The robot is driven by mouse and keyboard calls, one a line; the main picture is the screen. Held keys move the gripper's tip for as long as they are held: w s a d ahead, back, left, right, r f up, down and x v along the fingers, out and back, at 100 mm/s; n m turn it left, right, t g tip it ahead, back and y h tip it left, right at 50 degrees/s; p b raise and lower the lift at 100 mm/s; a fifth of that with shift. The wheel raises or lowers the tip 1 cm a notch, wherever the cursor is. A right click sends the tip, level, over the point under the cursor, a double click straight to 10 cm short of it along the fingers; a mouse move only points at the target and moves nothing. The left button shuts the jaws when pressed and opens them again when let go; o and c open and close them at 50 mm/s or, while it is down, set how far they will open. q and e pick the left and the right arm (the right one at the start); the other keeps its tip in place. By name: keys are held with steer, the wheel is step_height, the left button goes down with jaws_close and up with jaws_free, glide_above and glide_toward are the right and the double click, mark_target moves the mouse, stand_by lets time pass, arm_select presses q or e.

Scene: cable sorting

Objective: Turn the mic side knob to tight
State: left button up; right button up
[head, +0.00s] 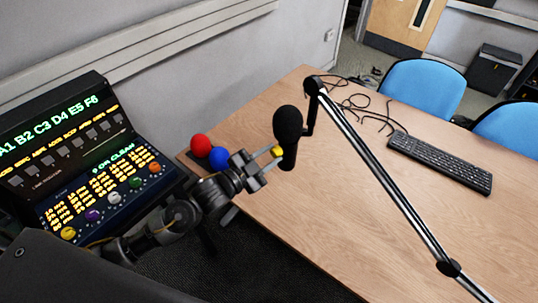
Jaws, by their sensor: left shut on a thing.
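The black microphone (288,125) hangs from a boom arm over the table, its round foam head up and its thinner body below. A small yellow side knob (278,151) shows at the left of the mic body. My left gripper (268,160) reaches in from the lower left, with its fingers shut on the yellow knob. The fingers partly hide the knob, so its turn angle cannot be told. My right gripper is not in view.
The boom arm (385,175) crosses the wooden table (330,230) diagonally. A red ball (201,146) and a blue ball (219,157) are at the table's left corner. A lit console (90,150) stands left. A keyboard (440,162) and loose black cables (355,103) lie right of the mic.

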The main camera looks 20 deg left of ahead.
arm_select(q)
steer(key=m, duration=0.5)
steer(key=shift+f+m, duration=0.1)
steer(key=shift+m, duration=0.2)
steer(key=m+b, duration=0.1)
steer(key=m, duration=0.4)
steer(key=shift+m+b, duration=0.3)
steer(key=shift+m, duration=0.1)
steer(key=o, duration=1)
steer(key=shift+f, duration=0.1)
steer(key=shift+s+a, duration=0.1)
steer(key=shift+s, duration=0.15)
steer(key=b+v, duration=0.3)
steer(key=v, duration=0.7)
steer(key=shift+s, duration=0.1)
